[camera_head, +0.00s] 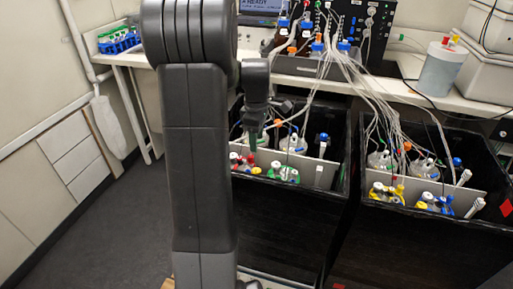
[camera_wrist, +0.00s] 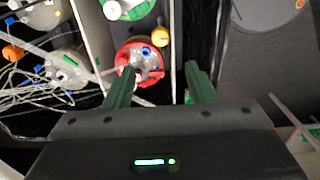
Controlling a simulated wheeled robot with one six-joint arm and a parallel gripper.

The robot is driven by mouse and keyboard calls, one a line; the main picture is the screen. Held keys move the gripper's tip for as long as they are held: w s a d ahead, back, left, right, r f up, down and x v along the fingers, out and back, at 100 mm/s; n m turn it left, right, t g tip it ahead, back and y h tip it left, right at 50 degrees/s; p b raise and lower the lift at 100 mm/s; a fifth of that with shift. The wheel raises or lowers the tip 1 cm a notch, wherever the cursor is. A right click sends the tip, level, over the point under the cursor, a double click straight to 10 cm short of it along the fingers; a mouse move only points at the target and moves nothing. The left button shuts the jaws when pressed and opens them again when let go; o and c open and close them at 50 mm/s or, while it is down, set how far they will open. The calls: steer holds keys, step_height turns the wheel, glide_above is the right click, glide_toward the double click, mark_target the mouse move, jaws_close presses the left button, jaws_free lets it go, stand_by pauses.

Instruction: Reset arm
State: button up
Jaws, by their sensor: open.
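My arm (camera_head: 195,150) rises as a tall dark column in the head view and bends down at the right to my gripper (camera_head: 253,138), which hangs over the left black shaker box (camera_head: 290,225). In the wrist view the two green fingers of my gripper (camera_wrist: 160,75) stand apart with nothing held between them. A red-capped bottle (camera_wrist: 140,62) lies just beyond the left finger, which overlaps it in the picture. Whether they touch I cannot tell. In the head view the fingers are small and partly hard to make out.
A second black shaker box (camera_head: 420,240) with bottles stands at the right. Many thin tubes (camera_head: 350,75) run down from the bench into both boxes. A grey cylinder (camera_head: 441,66) and a blue tube rack (camera_head: 119,42) stand on the bench. The floor (camera_head: 110,235) at left is clear.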

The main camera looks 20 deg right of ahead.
mark_target(256, 170)
steer(key=shift+r, duration=0.3)
step_height(256, 170, down, 14)
steer(key=shift+b, duration=0.4)
steer(key=shift+r, duration=0.1)
stand_by(0.4)
